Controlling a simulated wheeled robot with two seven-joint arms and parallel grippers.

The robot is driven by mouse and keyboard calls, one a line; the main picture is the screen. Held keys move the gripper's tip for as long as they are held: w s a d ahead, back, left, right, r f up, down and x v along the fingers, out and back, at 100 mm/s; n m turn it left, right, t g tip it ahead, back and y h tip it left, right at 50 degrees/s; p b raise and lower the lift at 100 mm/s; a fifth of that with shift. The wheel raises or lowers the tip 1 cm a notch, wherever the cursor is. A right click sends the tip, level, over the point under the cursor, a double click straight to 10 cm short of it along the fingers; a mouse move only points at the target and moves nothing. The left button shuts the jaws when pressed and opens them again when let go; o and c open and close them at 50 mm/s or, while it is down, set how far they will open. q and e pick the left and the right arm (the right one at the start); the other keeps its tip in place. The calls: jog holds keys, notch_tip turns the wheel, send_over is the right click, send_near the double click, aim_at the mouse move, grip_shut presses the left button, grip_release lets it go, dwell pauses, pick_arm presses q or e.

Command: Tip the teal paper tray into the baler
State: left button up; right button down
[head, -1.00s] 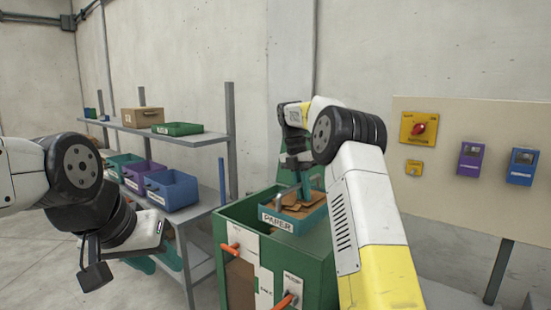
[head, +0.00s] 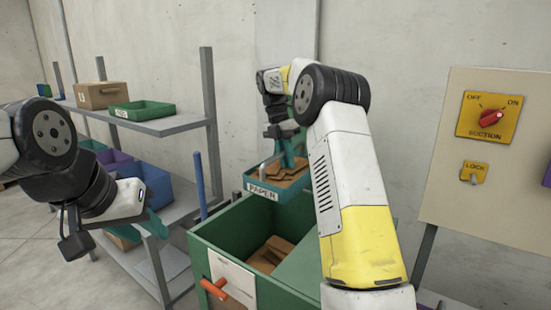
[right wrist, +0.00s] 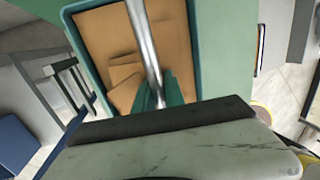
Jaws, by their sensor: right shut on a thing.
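The teal paper tray (head: 262,194), labelled PAPER, holds brown sheets and looks about level. It hangs above the far end of the baler (head: 226,228), a green box with an open top and brown pieces (head: 272,252) inside. My right gripper (head: 286,160) is shut on the tray's metal handle bar. In the right wrist view, the bar (right wrist: 143,45) runs across the tray (right wrist: 90,70), with a green fingertip (right wrist: 172,88) against it. My left gripper (head: 138,230) is empty beside the shelf, its teal fingers apart.
A grey shelf rack (head: 180,124) at the left carries a cardboard box (head: 97,95), a green tray (head: 141,110) and coloured bins. A panel (head: 455,130) with a red suction switch (head: 490,118) stands at the right. An orange handle (head: 214,288) sticks out from the baler's front.

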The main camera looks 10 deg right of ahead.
aim_at(264, 166)
jog(key=t+h, duration=0.1)
jog(key=s+a+t+h, duration=0.2)
jog(key=t+h, duration=0.1)
jog(key=shift+s+a+r, duration=0.2)
jog(key=shift+a+r, duration=0.05)
jog(key=shift+r, duration=0.05)
jog(key=shift+s+a+r+m+t+h, duration=0.1)
jog(key=shift+s+a+m+t+h, duration=0.2)
jog(key=shift+s+a+t+h, duration=0.7)
jog(key=shift+s+a+r+t+h, duration=0.1)
jog(key=shift+s+a+t+h, duration=0.65)
jog(key=shift+h, duration=0.45)
jog(key=shift+s+a+r+m+t+h, duration=0.1)
jog(key=shift+s+a+m+t+h, duration=0.5)
jog(key=shift+s+a+t+h, duration=0.95)
jog(key=shift+w+d, duration=0.2)
jog(key=shift+d, duration=0.1)
